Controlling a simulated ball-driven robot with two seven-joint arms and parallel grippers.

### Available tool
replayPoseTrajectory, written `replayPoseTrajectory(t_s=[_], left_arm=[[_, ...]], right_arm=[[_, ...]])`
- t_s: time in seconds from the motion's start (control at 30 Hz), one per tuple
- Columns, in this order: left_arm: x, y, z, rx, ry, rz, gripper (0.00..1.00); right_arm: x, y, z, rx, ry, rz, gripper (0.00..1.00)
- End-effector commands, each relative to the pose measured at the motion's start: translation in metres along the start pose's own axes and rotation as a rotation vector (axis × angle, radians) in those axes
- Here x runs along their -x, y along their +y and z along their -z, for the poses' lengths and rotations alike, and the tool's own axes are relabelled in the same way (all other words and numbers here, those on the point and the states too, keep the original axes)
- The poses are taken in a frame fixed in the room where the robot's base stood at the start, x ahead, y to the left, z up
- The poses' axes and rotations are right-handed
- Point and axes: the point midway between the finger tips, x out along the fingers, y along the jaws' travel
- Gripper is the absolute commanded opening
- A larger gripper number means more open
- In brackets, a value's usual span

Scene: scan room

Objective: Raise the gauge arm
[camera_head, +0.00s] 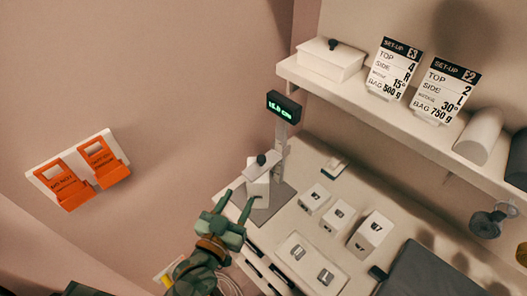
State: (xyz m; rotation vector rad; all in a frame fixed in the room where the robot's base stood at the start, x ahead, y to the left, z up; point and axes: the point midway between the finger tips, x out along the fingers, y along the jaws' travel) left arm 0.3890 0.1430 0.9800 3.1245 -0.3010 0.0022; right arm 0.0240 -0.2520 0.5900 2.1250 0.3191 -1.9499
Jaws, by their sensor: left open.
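The gauge stands at the counter's wall end, with a dark display (284,106) in green digits on top of a grey post (280,145). Its pale gauge arm (270,168) reaches left from the post and carries a dark round knob (261,159). A white block (257,187) is under the arm, above the grey base plate (272,204); I cannot tell whether arm and block touch. My left gripper (236,203) is open and empty, its fingers pointing up toward the block, below the knob. My right gripper is out of view.
Several white numbered blocks (315,197) stand on the counter (305,228) right of the gauge. A shelf (385,113) above holds a lidded white box (330,60) and two set-up cards (394,70). Orange-covered switches (104,161) are on the left wall.

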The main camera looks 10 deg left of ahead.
Motion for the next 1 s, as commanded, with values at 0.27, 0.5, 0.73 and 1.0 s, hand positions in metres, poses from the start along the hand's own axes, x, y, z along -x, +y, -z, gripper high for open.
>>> replayPoseTrajectory(t_s=[0.27,0.5,0.73,1.0], left_arm=[[-0.059,0.0,-0.001,-0.001,0.002,0.0,0.45],[-0.118,0.0,-0.002,0.0,0.0,-0.001,0.45],[-0.15,0.0,-0.002,-0.001,-0.003,-0.001,0.45],[-0.158,0.0,-0.001,-0.001,-0.003,-0.001,0.45]], right_arm=[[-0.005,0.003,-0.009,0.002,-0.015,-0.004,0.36],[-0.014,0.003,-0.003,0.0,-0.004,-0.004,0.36],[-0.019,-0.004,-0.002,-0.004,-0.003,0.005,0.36],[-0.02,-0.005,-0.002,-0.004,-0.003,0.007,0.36]])
